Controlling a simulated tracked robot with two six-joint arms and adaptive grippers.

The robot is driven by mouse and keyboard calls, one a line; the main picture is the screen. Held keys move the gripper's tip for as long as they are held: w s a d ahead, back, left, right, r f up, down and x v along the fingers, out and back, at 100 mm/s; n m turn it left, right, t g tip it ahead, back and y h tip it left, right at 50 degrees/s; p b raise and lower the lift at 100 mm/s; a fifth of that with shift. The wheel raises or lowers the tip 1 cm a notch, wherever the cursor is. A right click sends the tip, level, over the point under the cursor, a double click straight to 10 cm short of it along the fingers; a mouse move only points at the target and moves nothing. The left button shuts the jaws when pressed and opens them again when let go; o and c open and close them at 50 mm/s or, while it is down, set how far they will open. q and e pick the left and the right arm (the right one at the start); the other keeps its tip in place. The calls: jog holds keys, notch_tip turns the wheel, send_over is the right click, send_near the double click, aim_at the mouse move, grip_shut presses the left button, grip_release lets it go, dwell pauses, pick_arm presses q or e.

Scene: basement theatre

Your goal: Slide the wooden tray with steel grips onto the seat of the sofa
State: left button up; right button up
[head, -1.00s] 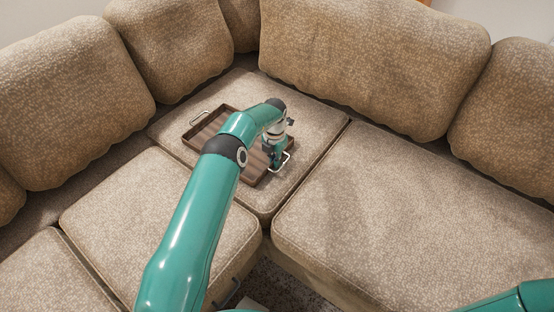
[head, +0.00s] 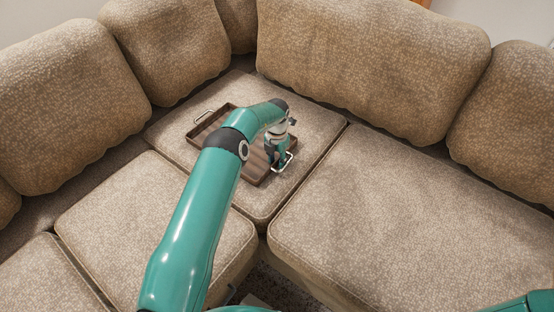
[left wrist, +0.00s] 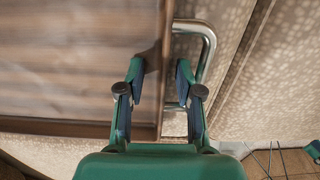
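The wooden tray (head: 253,168) lies flat on the corner seat cushion of the sofa (head: 310,110), a dark brown tray with low walls. One steel grip (head: 202,116) shows at its far left end. The other steel grip (head: 286,163) is at its near right end, and it also shows in the left wrist view (left wrist: 209,45). My left gripper (head: 276,160) is at this near end. In the left wrist view its fingers (left wrist: 160,78) stand apart, one on each side of the tray's end wall, with gaps visible. My arm hides the tray's middle. My right gripper is out of view.
Thick back cushions (head: 370,65) stand behind and to the left of the seats. The wide right seat cushion (head: 400,215) and the left seat cushion (head: 120,215) are bare. A gap with dark carpet (head: 268,283) lies in front of the corner.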

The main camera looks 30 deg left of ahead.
pick_arm(q)
notch_tip(320, 180, up, 12)
dwell(0.6)
notch_tip(320, 180, up, 8)
jog(key=p, duration=1)
jog(key=shift+f, duration=0.1)
dwell(0.4)
